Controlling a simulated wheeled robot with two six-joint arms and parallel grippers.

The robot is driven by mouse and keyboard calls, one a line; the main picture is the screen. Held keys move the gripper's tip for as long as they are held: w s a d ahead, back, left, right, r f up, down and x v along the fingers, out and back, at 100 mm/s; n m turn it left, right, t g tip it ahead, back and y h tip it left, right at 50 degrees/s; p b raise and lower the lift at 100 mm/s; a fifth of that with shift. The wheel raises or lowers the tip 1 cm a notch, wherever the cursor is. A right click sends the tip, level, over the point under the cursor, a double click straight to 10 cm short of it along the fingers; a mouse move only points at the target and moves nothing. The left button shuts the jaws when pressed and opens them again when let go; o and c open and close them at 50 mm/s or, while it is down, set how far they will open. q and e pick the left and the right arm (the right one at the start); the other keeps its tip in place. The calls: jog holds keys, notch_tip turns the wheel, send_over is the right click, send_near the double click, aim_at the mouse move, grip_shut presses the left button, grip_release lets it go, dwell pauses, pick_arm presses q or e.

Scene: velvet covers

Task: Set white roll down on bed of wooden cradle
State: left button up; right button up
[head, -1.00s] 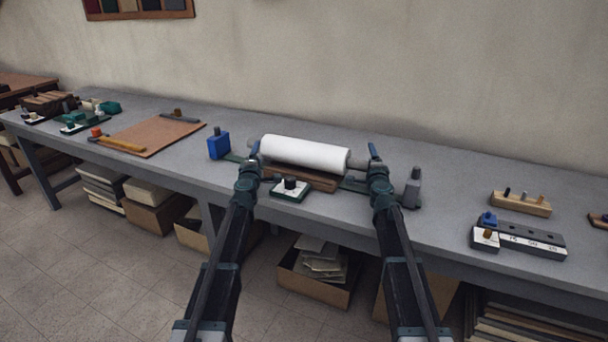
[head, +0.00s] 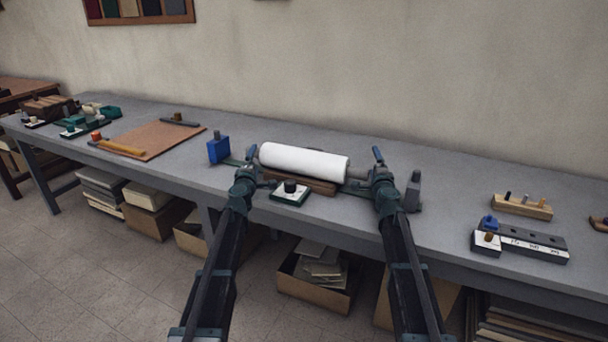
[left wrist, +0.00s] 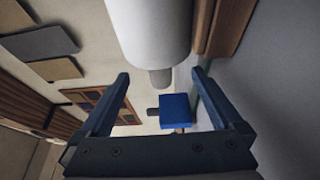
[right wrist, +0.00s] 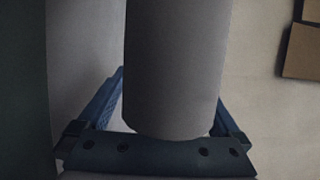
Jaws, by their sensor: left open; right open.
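The white roll (head: 303,162) lies lengthwise above the wooden cradle (head: 318,187) and looks seated on it; the contact is hidden. In the left wrist view the roll (left wrist: 150,30) shows a short grey end pin, with the cradle's brown wood (left wrist: 222,28) beside it. My left gripper (head: 252,160) is open at the roll's left end, the pin showing between its fingers. My right gripper (head: 378,167) is open at the right end. In the right wrist view the roll (right wrist: 175,70) fills the space between its fingers; its right pin is hidden.
A blue block (head: 218,148) stands left of the cradle and a grey block (head: 413,190) right of it. A small white-topped device with a black knob (head: 290,190) sits in front. A brown board (head: 150,137) lies further left. The wall is behind the bench.

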jog(key=shift+d, duration=0.1)
pick_arm(q)
jog(key=s, duration=1.2)
pick_arm(e)
jog(key=shift+s, duration=0.15)
jog(key=s, duration=1.1)
jog(key=shift+s, duration=0.4)
jog(key=shift+w, duration=0.15)
